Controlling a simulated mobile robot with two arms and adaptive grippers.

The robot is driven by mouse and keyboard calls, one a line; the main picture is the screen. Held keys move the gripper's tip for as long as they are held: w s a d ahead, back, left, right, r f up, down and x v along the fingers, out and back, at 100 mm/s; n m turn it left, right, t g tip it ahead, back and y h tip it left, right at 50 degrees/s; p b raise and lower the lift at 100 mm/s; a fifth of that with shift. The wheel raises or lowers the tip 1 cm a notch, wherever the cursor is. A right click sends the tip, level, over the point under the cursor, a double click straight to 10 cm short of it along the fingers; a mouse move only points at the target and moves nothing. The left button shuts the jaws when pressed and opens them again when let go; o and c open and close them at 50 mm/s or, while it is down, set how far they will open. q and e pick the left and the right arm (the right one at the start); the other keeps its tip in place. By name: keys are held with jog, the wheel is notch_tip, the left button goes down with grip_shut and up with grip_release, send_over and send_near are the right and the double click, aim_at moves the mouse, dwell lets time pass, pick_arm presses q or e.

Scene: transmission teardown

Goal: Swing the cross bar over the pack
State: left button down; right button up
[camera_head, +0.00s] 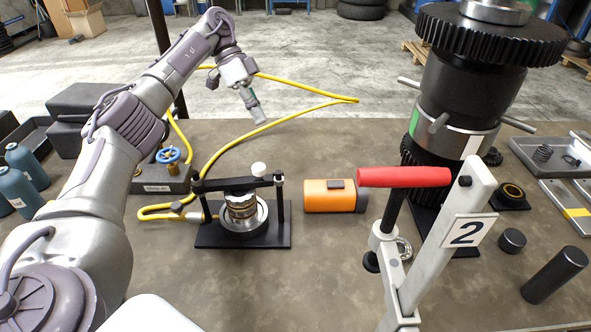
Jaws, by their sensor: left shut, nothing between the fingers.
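The black cross bar (225,185) lies across the top of a small fixture, with its ends at a left post and a right post (280,203). A white knob (258,169) stands up near its right part. The pack (242,208), a stack of metal rings, sits beneath the bar on a black base plate (270,236); the bar hides part of its top. Whether the bar is fastened at the right post I cannot tell. My left gripper (256,112) is shut and empty, raised in the air behind the fixture, apart from the bar. My right gripper is not in view.
A yellow hose (235,134) loops behind and left of the fixture. An orange cylinder (330,196) lies to its right. A press with a red handle (404,177) and a tall gear assembly (455,110) stand further right. Blue bottles (27,165) are at the left.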

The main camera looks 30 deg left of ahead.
pick_arm(q)
jog(key=s+d+f+p, duration=0.3)
jog(key=s+d+f, duration=0.1)
jog(key=d+f, duration=0.4)
jog(key=shift+s, duration=0.15)
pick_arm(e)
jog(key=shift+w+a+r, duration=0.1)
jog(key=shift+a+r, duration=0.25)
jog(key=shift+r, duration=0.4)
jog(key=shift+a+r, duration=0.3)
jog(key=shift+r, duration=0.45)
pick_arm(q)
jog(key=s+d+p, duration=0.1)
jog(key=p, duration=0.1)
jog(key=s+d+p, duration=0.1)
jog(key=p, duration=0.1)
jog(key=shift+r+m+g, duration=0.2)
jog(key=shift+m+g, duration=0.1)
jog(key=shift+m, duration=0.1)
jog(key=shift+f, duration=0.25)
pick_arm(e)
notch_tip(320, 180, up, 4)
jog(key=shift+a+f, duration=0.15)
